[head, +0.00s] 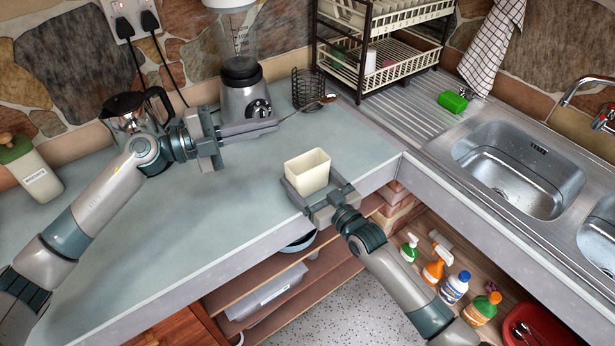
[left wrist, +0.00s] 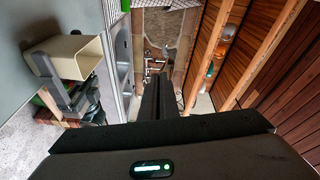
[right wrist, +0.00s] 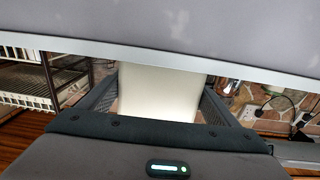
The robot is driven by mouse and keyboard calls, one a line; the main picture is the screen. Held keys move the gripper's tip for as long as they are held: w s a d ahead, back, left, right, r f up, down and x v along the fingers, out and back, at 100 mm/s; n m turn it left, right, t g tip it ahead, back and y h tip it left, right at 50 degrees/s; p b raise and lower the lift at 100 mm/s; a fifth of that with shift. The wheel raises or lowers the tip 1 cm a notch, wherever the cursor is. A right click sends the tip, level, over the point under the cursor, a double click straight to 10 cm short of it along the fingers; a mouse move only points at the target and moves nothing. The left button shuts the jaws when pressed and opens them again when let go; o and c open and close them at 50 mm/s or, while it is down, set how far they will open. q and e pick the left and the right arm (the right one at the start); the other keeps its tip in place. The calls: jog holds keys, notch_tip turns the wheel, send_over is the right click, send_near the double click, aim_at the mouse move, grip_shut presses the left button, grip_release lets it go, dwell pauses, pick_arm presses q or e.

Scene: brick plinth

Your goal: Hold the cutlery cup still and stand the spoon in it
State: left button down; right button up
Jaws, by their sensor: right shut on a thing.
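The cream, box-shaped cutlery cup (head: 307,172) stands upright near the counter's front edge. My right gripper (head: 312,190) is shut on it, with a finger on each side. The cup also fills the gap between the fingers in the right wrist view (right wrist: 160,92). The spoon (head: 329,98) has a brownish bowl and a thin handle that runs to the fingertips of my left gripper (head: 277,124). That gripper looks shut on the handle's end, above the counter, left of and behind the cup. The spoon is not clear in the left wrist view, where the cup (left wrist: 75,55) shows at the left.
A blender (head: 243,95) and a black wire basket (head: 308,88) stand behind the spoon. A kettle (head: 130,112) is behind my left arm. A dish rack (head: 385,50) and sink (head: 515,175) are to the right. The counter (head: 190,235) at front left is clear.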

pick_arm(q)
notch_tip(320, 180, down, 11)
jog(key=shift+f, duration=0.2)
dwell(1.5)
jog(key=c, duration=2)
grip_release()
jog(key=v, duration=1.2)
jog(key=shift+o, duration=0.3)
